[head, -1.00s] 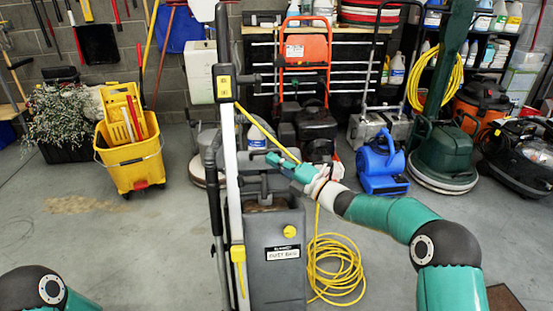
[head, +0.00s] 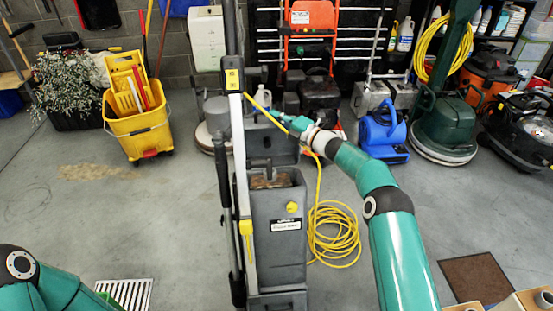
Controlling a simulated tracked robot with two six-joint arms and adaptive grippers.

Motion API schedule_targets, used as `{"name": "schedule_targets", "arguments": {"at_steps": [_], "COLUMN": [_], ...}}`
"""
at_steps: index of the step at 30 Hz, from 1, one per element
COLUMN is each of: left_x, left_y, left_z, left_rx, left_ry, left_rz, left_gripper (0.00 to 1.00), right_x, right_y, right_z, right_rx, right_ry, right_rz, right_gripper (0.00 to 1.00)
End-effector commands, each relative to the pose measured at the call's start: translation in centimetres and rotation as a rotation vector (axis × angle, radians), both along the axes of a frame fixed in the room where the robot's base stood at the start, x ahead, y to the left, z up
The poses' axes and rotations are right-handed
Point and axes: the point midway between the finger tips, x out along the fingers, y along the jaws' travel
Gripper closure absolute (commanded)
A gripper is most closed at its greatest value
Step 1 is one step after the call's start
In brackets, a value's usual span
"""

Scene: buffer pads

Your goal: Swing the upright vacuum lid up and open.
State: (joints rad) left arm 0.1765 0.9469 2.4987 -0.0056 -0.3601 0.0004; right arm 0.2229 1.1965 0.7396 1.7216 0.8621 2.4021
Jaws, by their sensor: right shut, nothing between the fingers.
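The upright vacuum (head: 275,235) stands in the middle of the head view, a grey body with a tall handle on its left side. Its dark grey lid (head: 272,148) stands raised at the back of the body's top. The opening below the lid shows a brownish inside. My right gripper (head: 284,119) is shut and empty at the lid's upper edge; whether it touches the lid I cannot tell. My left gripper is out of view; only part of that arm shows at the lower left.
A yellow cord (head: 335,235) lies coiled on the floor right of the vacuum and runs up to its handle. A yellow mop bucket (head: 137,125) stands at the left, a blue blower (head: 384,138) and a green floor machine (head: 443,130) at the right. A floor grate (head: 128,292) lies at lower left.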

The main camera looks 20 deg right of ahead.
Motion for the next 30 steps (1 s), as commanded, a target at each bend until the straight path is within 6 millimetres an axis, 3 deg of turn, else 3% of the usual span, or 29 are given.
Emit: {"name": "schedule_targets", "arguments": {"at_steps": [22, 30], "left_x": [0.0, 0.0], "left_y": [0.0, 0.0], "left_z": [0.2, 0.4], "left_rx": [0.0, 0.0], "left_ry": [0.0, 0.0], "left_rz": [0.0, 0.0], "left_gripper": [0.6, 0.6], "right_x": [0.8, 0.5], "right_y": [-0.8, 0.2], "right_z": [-0.1, 0.3], "right_rx": [0.0, 0.0], "right_ry": [0.001, 0.001], "right_rz": [-0.01, 0.002], "right_gripper": [1.0, 1.0]}}
